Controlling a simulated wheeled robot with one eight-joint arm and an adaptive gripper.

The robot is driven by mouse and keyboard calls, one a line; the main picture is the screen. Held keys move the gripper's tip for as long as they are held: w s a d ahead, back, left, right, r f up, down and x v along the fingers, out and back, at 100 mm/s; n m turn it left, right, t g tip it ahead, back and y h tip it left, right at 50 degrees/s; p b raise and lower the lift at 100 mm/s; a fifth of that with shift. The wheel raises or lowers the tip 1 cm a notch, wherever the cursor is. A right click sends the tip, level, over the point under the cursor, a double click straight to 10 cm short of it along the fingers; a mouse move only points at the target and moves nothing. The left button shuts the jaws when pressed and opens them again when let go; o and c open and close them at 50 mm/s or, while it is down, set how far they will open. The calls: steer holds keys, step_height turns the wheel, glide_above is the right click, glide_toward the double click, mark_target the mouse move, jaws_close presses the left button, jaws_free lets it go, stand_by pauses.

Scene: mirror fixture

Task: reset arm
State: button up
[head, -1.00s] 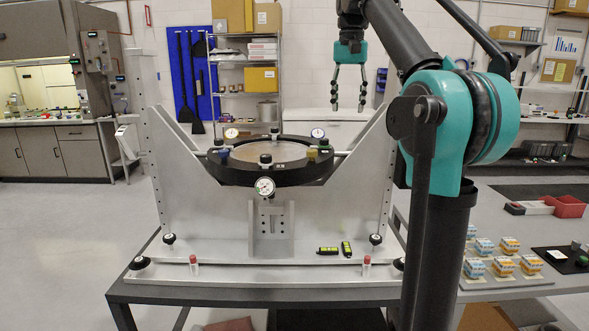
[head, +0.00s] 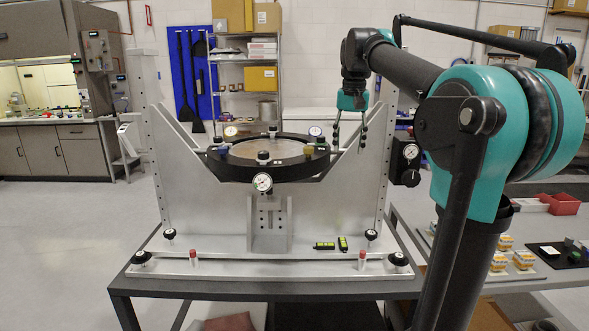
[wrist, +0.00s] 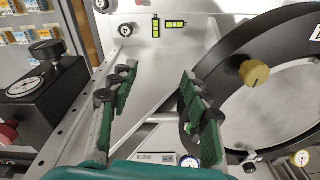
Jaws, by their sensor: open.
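My gripper (head: 349,143) hangs from my arm, pointing down, above the right side of the mirror fixture (head: 268,215) in the head view. Its two green-padded fingers are apart with nothing between them; the wrist view shows this empty gap (wrist: 155,100) too. The round mirror in its black ring (head: 285,172) lies level in the fixture, left of my fingers. In the wrist view, the ring (wrist: 255,70) is at the right, behind and beside one finger. I cannot tell how far the fingers are from the fixture's sloped right plate.
A black block with a dial gauge (head: 407,160) is on the fixture's right upright, close to my arm; it is at left in the wrist view (wrist: 40,85). Two small yellow-green levels (head: 333,244) lie on the base plate. Small boxes (head: 510,255) stand on the right table.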

steer(key=s+d+f+n+t, duration=0.1)
steer(key=s+f, duration=0.2)
steer(key=f, duration=0.7)
steer(key=s+d+f+t, duration=0.1)
steer(key=s+f, duration=0.3)
steer(key=f, duration=0.7)
steer(key=s+d+f+n+t, duration=0.1)
steer(key=s+f, duration=1.5)
steer(key=f, duration=0.3)
steer(key=shift+s+d+n, duration=0.15)
steer(key=shift+d+n, duration=0.05)
steer(key=shift+n, duration=0.1)
